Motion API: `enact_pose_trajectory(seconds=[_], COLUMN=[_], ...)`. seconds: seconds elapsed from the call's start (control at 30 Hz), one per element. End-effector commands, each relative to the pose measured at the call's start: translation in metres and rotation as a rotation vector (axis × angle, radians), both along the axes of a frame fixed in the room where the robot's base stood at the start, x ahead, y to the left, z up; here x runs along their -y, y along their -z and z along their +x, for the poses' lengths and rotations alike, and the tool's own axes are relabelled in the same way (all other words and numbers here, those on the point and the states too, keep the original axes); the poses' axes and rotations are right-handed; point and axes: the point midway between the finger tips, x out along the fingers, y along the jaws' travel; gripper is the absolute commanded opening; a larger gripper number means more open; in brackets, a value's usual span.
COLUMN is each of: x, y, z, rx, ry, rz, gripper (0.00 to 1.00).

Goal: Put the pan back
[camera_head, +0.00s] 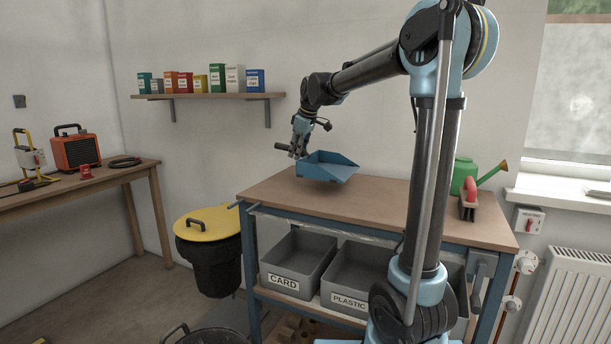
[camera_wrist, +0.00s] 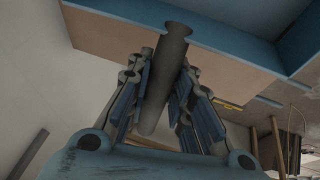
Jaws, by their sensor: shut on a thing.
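The pan is a blue dustpan (camera_head: 328,167), held over the left part of the wooden workbench top (camera_head: 400,205). Its open tray faces up and to the right. My gripper (camera_head: 298,147) is shut on its dark handle, to the left of the tray. In the wrist view the fingers of my gripper (camera_wrist: 164,100) close on both sides of the dark round handle (camera_wrist: 166,70), and the blue pan (camera_wrist: 230,40) fills the top. Whether the pan touches the bench top is hard to tell; it looks slightly above it.
A red-handled brush (camera_head: 468,205) and a green watering can (camera_head: 466,176) stand at the bench's right end. Grey bins (camera_head: 300,262) sit under it. A yellow-lidded black bin (camera_head: 208,225) stands left. A wall shelf (camera_head: 210,96) holds several boxes. The middle of the bench is clear.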

Motion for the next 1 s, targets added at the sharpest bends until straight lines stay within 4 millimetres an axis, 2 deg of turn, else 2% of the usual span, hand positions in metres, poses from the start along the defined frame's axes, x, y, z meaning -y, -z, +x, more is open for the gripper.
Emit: enact_pose_trajectory(seconds=[0.1, 0.37, 0.6, 0.83, 0.87, 0.9, 0.93, 1.0], x=[-0.002, -0.006, -0.007, -0.007, -0.007, -0.007, -0.007, -0.007], y=[0.015, 0.032, 0.062, 0.064, 0.064, 0.064, 0.064, 0.064], z=[-0.001, -0.002, -0.002, -0.003, -0.003, -0.003, -0.003, -0.003], rx=[0.0, 0.0, 0.0, 0.0, 0.0, 0.0, 0.0, 0.0], ry=[-0.002, -0.007, -0.009, -0.009, -0.009, -0.009, -0.009, -0.009], rz=[0.001, -0.001, 0.0, 0.0, 0.0, 0.0, 0.0, 0.0], gripper=[0.0, 0.0, 0.0, 0.0, 0.22, 0.31, 0.38, 0.41])
